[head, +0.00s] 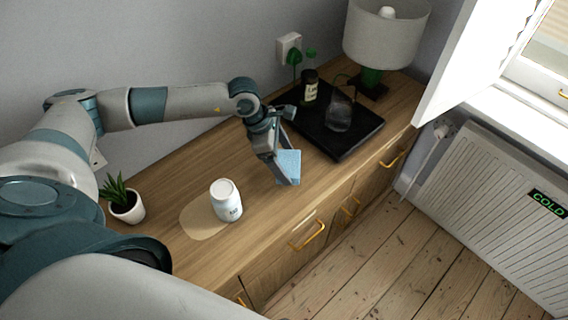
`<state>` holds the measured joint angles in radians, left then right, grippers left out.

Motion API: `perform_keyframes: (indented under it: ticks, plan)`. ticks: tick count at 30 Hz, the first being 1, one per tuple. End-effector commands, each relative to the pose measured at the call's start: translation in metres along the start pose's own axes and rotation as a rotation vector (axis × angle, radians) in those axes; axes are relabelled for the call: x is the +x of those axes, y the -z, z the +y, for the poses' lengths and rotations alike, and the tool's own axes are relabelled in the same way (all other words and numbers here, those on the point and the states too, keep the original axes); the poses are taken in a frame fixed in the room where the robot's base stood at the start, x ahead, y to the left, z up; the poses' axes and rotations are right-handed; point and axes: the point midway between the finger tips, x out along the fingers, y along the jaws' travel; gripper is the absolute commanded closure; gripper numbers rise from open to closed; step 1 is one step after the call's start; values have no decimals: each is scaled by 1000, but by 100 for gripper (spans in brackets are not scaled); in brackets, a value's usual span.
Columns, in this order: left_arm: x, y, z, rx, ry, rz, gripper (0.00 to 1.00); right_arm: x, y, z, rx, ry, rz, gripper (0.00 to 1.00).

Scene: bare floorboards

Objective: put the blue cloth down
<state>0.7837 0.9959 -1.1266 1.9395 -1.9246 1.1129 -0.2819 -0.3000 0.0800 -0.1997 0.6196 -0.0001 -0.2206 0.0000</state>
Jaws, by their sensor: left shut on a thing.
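The blue cloth (289,165) is a small light-blue piece at the fingers of my left gripper (284,180). My left gripper is shut on it, over the wooden sideboard top between the white jar and the black tray. Whether the cloth touches the wood I cannot tell. My right gripper is not in view.
A white jar (226,201) stands at the edge of a pale tan puddle (200,222) on the sideboard (262,209). A potted plant (126,205) is at left. The black tray (352,148) holds a dark bottle (309,88) and a glass (339,112). A lamp (386,35) stands behind.

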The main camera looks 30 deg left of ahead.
Motion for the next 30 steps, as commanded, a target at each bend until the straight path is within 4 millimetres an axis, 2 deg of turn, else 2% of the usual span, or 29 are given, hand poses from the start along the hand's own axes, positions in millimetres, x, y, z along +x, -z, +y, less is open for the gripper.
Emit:
perform_keyframes:
  ticks: [12, 22, 30]
  plan:
    - [2, 3, 1, -1, 0, 0, 40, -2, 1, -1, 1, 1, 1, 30]
    - [31, 15, 0, -2, 1, 1, 40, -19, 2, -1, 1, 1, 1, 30]
    - [34, 17, 1, -1, 0, 0, 40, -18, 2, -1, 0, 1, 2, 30]
